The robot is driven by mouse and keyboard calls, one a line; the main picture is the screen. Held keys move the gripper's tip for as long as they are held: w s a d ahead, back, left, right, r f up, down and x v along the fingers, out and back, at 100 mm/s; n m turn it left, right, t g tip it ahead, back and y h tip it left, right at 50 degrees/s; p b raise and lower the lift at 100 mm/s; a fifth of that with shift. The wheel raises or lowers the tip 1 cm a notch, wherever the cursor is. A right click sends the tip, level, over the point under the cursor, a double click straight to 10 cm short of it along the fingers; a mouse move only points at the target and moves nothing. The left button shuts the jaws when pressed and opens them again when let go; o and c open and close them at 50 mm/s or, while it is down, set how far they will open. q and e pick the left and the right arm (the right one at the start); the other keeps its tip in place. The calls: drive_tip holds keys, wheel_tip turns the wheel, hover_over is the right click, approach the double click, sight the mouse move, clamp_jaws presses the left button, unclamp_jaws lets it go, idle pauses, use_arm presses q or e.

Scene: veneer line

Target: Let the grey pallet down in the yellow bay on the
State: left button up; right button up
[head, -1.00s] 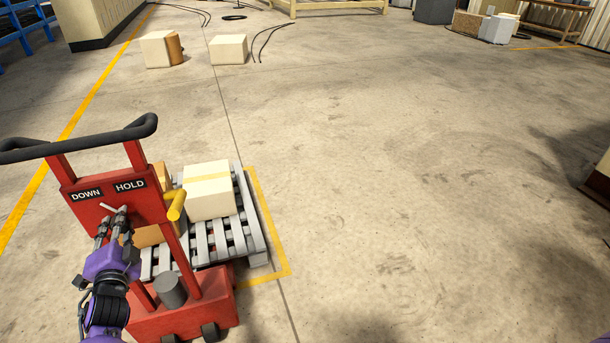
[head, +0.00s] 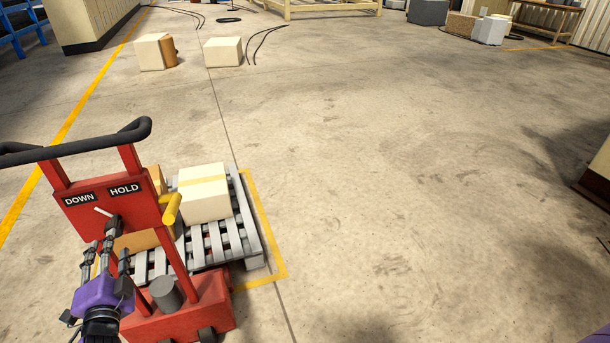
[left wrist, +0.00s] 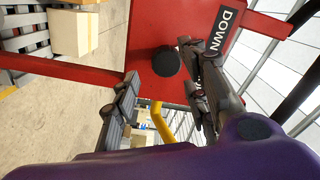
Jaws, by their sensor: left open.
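The grey pallet (head: 247,248) sits on the red pallet truck's forks inside the yellow floor outline (head: 277,252). I cannot tell whether it touches the floor. The red truck panel (head: 133,212) carries DOWN (head: 79,199) and HOLD (head: 126,189) labels. A small pale lever (head: 103,211) on it tilts toward the DOWN side. My left gripper (head: 104,238) is open just in front of and below the lever. In the left wrist view, a dark round knob (left wrist: 166,62) shows between its spread fingers, apart from both. My right gripper is out of view.
A carton (head: 205,192) stands on the pallet, with another partly hidden behind the truck. The truck's black handlebar (head: 75,143) and a yellow grip (head: 171,208) are near my left arm. Two cartons lie farther back.

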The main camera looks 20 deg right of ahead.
use_arm(q)
drive_tip(key=s, duration=0.5)
drive_tip(key=shift+s, duration=0.15)
